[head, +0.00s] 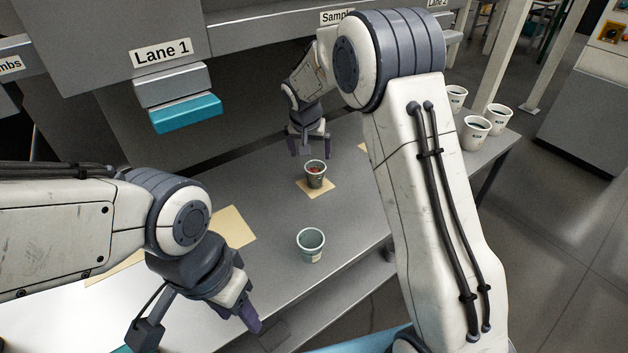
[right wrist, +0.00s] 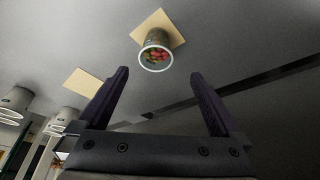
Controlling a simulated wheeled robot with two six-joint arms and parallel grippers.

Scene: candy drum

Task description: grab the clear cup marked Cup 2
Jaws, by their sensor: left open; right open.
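A clear cup holding red and green candies (head: 315,180) stands upright on a tan square mat (head: 327,188) on the grey table. It also shows in the right wrist view (right wrist: 157,42), beyond my fingertips; I cannot read its label. My right gripper (head: 308,150) is open and empty, just above and behind this cup, apart from it. Its two dark fingers spread wide in the right wrist view (right wrist: 160,75). A second, empty-looking clear cup (head: 310,245) stands nearer, off the mats, its marking too small to read. My left gripper (head: 238,316) is open and empty at the lower left.
Several white cups (head: 475,130) stand at the table's right end. Another tan mat (head: 233,227) lies bare to the left, and one more mat (right wrist: 83,84) shows in the right wrist view. A Lane 1 dispenser with a teal block (head: 187,114) overhangs the back.

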